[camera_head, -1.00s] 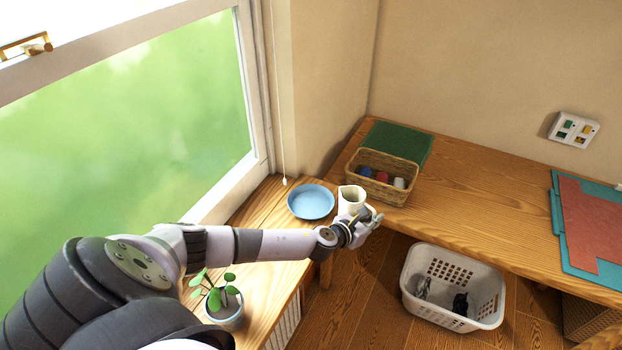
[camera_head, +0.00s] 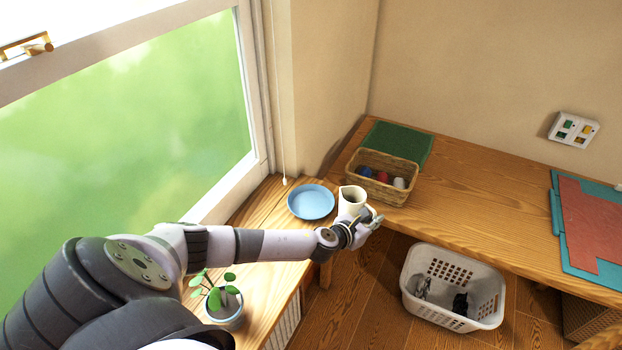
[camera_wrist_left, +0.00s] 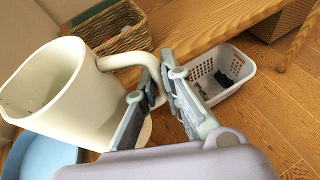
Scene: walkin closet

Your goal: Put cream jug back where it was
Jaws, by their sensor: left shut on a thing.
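The cream jug (camera_head: 351,200) is off-white with a spout and a loop handle. It stands close to upright between the blue plate (camera_head: 311,202) and the wicker basket (camera_head: 385,177). My left gripper (camera_head: 372,220) is shut on the jug's handle. In the left wrist view the jug (camera_wrist_left: 65,95) fills the left side, and the left gripper's fingers (camera_wrist_left: 160,95) close around the handle. Whether the jug's base touches a surface is hidden by the gripper in the head view. My right gripper is not in view.
The basket holds several small balls and stands before a green mat (camera_head: 398,142) on the wooden desk (camera_head: 470,200). A potted plant (camera_head: 224,305) stands on the sill below my left arm. A white laundry basket (camera_head: 453,287) is on the floor. Teal and red folders (camera_head: 590,225) lie at right.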

